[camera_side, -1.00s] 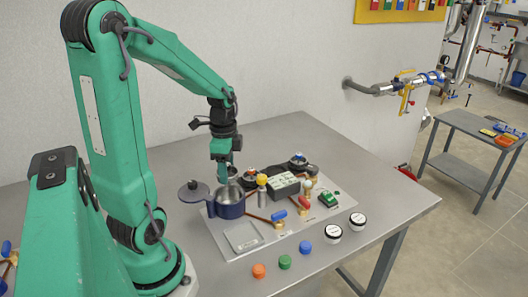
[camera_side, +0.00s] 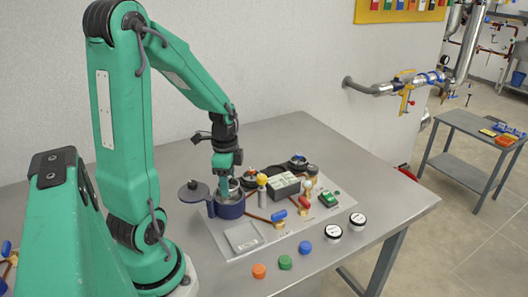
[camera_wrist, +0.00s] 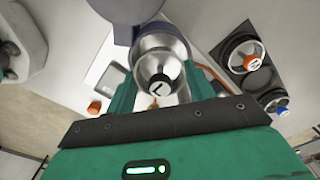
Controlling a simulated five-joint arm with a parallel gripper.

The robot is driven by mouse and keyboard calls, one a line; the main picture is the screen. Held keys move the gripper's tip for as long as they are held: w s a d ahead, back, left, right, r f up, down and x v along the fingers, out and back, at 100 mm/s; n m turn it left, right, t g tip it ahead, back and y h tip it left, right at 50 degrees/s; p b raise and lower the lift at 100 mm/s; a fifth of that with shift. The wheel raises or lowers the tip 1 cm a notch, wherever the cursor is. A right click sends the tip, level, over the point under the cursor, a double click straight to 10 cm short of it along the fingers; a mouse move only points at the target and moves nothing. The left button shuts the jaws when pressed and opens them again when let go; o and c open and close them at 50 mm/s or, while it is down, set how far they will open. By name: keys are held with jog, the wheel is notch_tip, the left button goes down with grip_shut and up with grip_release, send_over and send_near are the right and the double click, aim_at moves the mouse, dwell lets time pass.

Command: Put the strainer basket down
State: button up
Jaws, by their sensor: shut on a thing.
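My gripper (camera_side: 227,176) points down over the blue pot-shaped strainer housing (camera_side: 231,209) and is shut on the silver strainer basket (camera_side: 222,187). In the side view the basket is at the housing's mouth, partly hidden by my fingers; I cannot tell how deep it sits. In the wrist view the basket (camera_wrist: 158,50) shows as a shiny round cup with a black knob, between my two green fingers (camera_wrist: 160,85). The housing's dark lid (camera_side: 193,190) stands open to the left.
Right of the housing are a yellow-topped post (camera_side: 262,180), a dark box (camera_side: 284,186) and valves with blue (camera_side: 279,215) and red (camera_side: 304,202) handles. A flat square tray (camera_side: 243,236) lies in front. Several coloured caps lie near the table's front edge.

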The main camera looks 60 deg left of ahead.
jog(key=shift+f, duration=0.45)
jog(key=o, duration=1)
jog(key=shift+r, duration=0.15)
notch_tip(320, 180, up, 13)
dwell(0.7)
